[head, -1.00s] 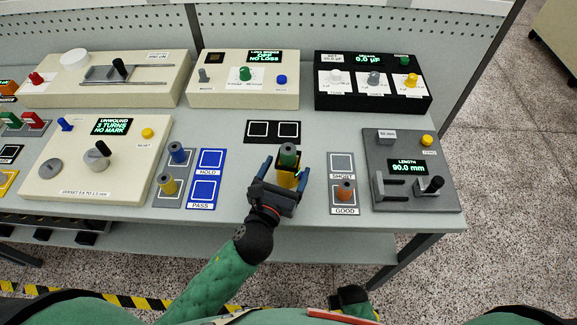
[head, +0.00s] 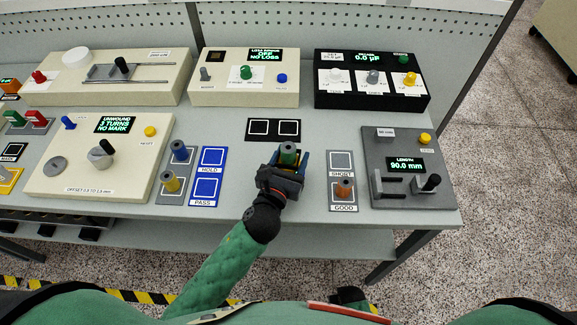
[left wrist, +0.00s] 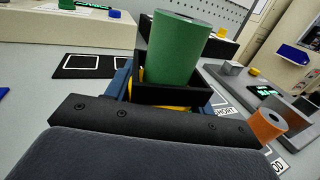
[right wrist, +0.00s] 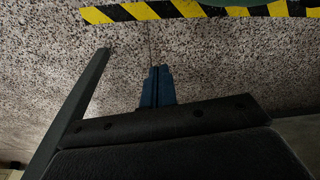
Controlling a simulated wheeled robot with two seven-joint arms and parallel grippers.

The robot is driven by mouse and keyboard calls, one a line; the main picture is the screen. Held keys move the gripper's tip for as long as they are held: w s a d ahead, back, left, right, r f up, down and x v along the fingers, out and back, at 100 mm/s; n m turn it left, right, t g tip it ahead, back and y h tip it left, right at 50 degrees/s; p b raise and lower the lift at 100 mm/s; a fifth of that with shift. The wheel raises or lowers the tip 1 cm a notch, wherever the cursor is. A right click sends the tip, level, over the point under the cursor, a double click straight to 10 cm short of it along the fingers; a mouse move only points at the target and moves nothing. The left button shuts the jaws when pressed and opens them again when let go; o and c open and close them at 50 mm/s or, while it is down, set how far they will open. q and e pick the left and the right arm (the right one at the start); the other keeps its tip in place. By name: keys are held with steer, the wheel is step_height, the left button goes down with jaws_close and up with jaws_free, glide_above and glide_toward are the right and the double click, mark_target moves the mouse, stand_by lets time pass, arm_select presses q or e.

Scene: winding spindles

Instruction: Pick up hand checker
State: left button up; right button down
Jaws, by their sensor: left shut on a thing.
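A yellow and black holder, which seems to be the hand checker (left wrist: 181,95), stands between the blue fingers of my left gripper (head: 289,161). A green spindle (head: 288,152) sits upright in its black top; the spindle is large in the left wrist view (left wrist: 177,50). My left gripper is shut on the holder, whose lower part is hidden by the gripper. I cannot tell whether it touches the table. My right gripper (right wrist: 158,86) is shut and empty, its blue fingers together over the speckled floor in the right wrist view.
An orange spindle (head: 344,188) stands on the GOOD square to the right. Blue (head: 178,152) and yellow (head: 170,182) spindles stand to the left. A black two-square pad (head: 260,130) lies just behind. The grey length gauge (head: 405,193) is at the right edge.

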mark_target(292, 148)
arm_select(q)
steer(key=shift+r, duration=0.15)
